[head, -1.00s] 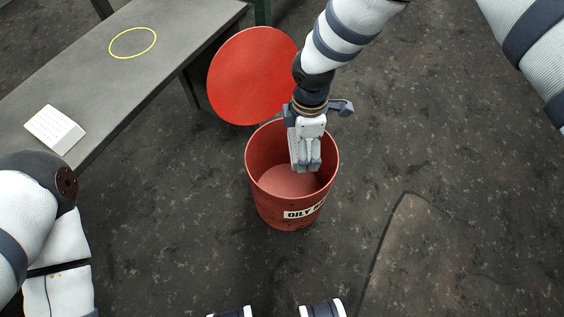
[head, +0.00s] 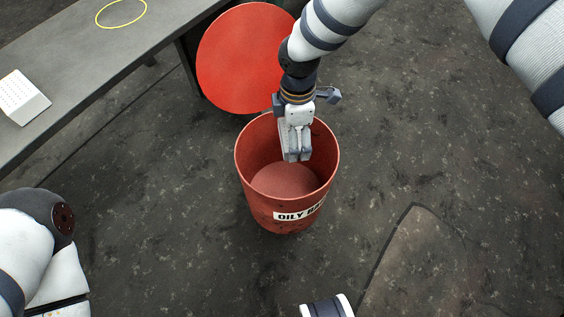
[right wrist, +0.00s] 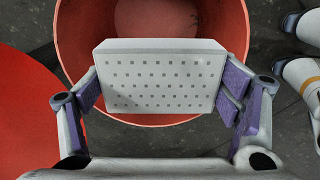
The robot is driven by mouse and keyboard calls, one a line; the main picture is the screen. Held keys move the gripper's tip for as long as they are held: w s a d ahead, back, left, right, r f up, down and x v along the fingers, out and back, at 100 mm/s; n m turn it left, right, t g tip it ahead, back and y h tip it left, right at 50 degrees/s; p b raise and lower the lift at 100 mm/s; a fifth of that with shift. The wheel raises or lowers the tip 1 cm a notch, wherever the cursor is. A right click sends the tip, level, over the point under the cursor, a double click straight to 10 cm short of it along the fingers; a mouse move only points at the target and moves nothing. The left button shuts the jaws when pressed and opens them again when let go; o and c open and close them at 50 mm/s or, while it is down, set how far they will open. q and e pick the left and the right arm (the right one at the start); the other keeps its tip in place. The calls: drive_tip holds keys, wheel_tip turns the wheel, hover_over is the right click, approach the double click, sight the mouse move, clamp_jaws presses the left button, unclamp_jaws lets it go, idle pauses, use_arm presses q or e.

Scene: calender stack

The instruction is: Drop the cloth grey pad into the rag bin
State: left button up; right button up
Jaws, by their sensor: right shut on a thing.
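The rag bin (head: 260,205) is a red, open-topped bucket with a white label reading "OILY", the rest partly cut off. It stands upright on the floor; its inner floor shows no cloth in the head view. My right gripper (head: 295,155) points down at the bin's mouth, towards its far side. It is shut on a pale grey pad with rows of dark dots, seen broadside in the right wrist view (right wrist: 160,80), gripped at its two ends. The bin's rim shows behind the pad there. Exact height above the rim is hard to tell. My left gripper is not in view.
The bin's round red lid (head: 247,58) stands open behind it. A grey table (head: 75,75) at upper left bears a similar white dotted block (head: 22,97) and a yellow ring mark (head: 121,12). The dark floor right of the bin is clear, with a patch edge (head: 390,245).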

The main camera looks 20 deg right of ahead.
drive_tip(key=shift+f, duration=0.8)
drive_tip(key=shift+r, duration=0.1)
drive_tip(key=o, duration=1)
drive_tip(key=shift+o, duration=0.2)
wheel_tip(320, 180, up, 12)
